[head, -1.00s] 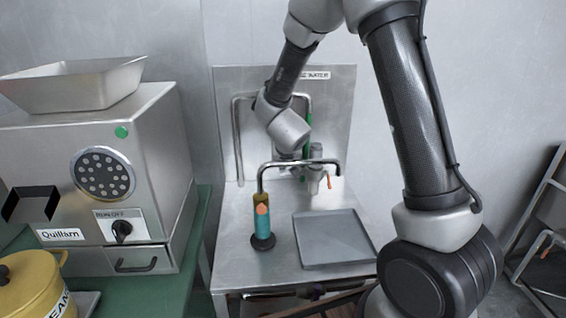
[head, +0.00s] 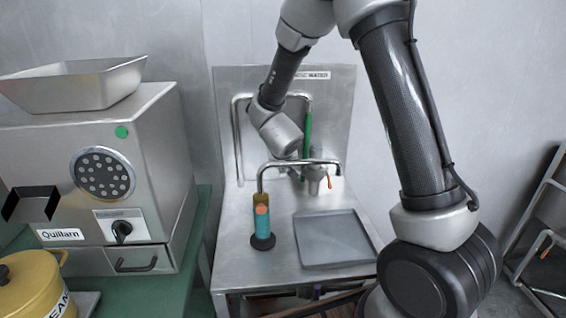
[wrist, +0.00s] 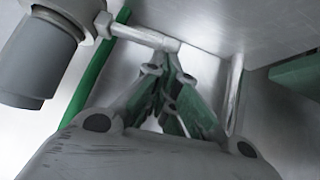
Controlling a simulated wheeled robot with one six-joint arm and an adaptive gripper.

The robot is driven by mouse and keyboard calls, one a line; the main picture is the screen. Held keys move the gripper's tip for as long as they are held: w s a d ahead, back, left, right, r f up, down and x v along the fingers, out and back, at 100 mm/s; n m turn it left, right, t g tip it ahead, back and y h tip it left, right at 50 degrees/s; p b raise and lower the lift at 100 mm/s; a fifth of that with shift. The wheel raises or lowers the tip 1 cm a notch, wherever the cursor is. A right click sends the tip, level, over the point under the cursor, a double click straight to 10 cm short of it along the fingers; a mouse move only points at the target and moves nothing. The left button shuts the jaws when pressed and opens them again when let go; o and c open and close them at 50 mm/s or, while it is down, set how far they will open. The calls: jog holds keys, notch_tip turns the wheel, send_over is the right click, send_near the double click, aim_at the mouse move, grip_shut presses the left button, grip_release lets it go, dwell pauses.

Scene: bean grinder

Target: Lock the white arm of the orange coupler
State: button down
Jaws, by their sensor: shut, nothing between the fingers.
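In the head view, a small orange piece (head: 262,210) sits on the upper part of a teal upright cylinder (head: 262,228) with a black foot, below the end of a bent metal pipe. A small orange lever (head: 329,182) hangs by a grey valve (head: 314,175) on the right. I cannot tell which is the orange coupler, and no white arm can be made out. My gripper (wrist: 165,88) is shut and empty in the wrist view. Its tips are close to a pale rod with a crosspiece (wrist: 150,38); I cannot tell if they touch. The head view mostly hides its fingers.
A grey tray (head: 335,240) lies on the steel table right of the teal cylinder. A bent pipe (head: 300,163) arches above. A green hose (head: 308,132) runs up the steel back panel. A grinder (head: 95,160) stands left. In the wrist view, a grey cylinder (wrist: 38,60) is close by on the left.

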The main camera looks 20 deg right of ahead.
aim_at(286, 195)
jog(key=shift+a+f+n+h, duration=0.3)
jog(key=shift+f+n+h, duration=0.15)
jog(key=shift+h, duration=0.25)
jog(key=f+h, duration=0.1)
jog(key=f+n+h, duration=0.1)
jog(key=h, duration=0.1)
jog(key=f+n+h, duration=0.1)
jog(key=shift+a+f+n+g, duration=0.25)
jog(key=shift+a+g, duration=0.05)
jog(key=shift+d+f+h, duration=0.1)
jog(key=shift+f+h, duration=0.4)
jog(key=shift+f, duration=0.05)
jog(key=shift+f+n+h, duration=0.3)
jog(key=shift+f, duration=0.1)
jog(key=shift+s+d+f+n+h, duration=0.1)
jog(key=shift+d+f+n+h, duration=0.15)
jog(key=shift+f+n+h, duration=0.25)
jog(key=shift+d+f+n+h, duration=0.3)
jog(key=shift+f+h, duration=0.2)
jog(key=shift+h, duration=0.1)
jog(key=shift+s+d+f, duration=0.1)
jog(key=shift+d+f, duration=0.35)
jog(key=shift+f, duration=0.15)
jog(key=shift+d+f, duration=0.1)
